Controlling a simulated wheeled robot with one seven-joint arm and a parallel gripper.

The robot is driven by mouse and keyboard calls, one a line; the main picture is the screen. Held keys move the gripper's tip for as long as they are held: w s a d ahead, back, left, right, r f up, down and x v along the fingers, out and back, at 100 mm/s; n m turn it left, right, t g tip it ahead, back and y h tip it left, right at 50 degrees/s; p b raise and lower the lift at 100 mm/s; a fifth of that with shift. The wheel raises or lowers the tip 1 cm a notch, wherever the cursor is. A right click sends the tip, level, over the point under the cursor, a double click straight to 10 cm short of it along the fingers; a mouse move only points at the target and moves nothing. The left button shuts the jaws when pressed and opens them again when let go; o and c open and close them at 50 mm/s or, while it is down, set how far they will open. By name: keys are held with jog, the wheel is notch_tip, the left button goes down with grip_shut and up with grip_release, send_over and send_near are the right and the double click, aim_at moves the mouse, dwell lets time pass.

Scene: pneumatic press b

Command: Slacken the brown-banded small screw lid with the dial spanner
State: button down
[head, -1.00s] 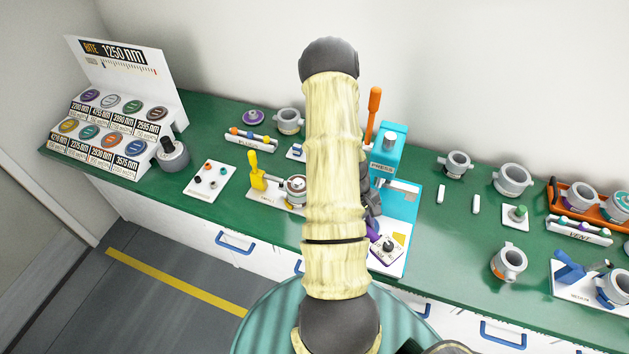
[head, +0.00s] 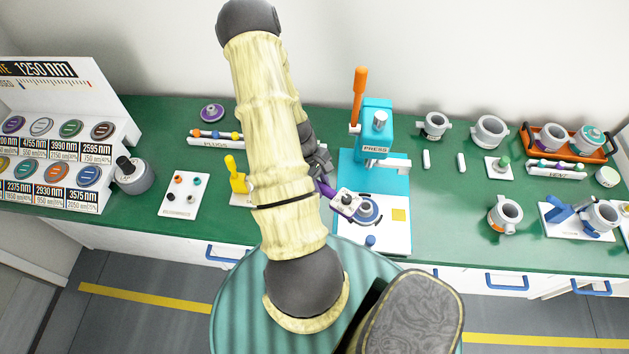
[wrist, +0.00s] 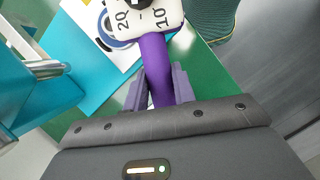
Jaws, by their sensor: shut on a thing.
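The dial spanner has a purple handle and a white head with dial numbers; its head (head: 346,203) is over the white board in front of the press. In the wrist view its purple handle (wrist: 156,68) lies between the fingers. My gripper (wrist: 158,90) is shut on that handle. In the head view my gripper (head: 322,178) is partly hidden by my arm. The brown-banded small screw lid is hidden behind my arm now; only the yellow clamp (head: 237,178) and part of its white base show.
The blue press (head: 376,135) with an orange lever stands right of my gripper. A blue-ringed round seat (head: 368,210) is on the white board (head: 395,238) by the spanner head. A plug card (head: 184,195) lies left of the clamp. Several pots and holders stand at the right.

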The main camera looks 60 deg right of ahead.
jog(key=shift+s, duration=0.35)
jog(key=shift+f+b, duration=1.9)
jog(key=shift+f, duration=0.7)
jog(key=shift+f+b, duration=0.75)
jog(key=shift+f, duration=0.35)
jog(key=c, duration=2)
grip_release()
grip_shut()
jog(key=shift+w+d+n+h, duration=0.1)
jog(key=shift+d+n+h, duration=0.2)
jog(key=shift+d+n, duration=0.75)
jog(key=shift+w+d+n+h, duration=0.2)
jog(key=shift+d+n, duration=0.15)
jog(key=shift+d, duration=0.25)
jog(key=shift+w+d+n+h, duration=0.1)
jog(key=shift+d+n+h, duration=0.15)
jog(key=shift+d, duration=0.35)
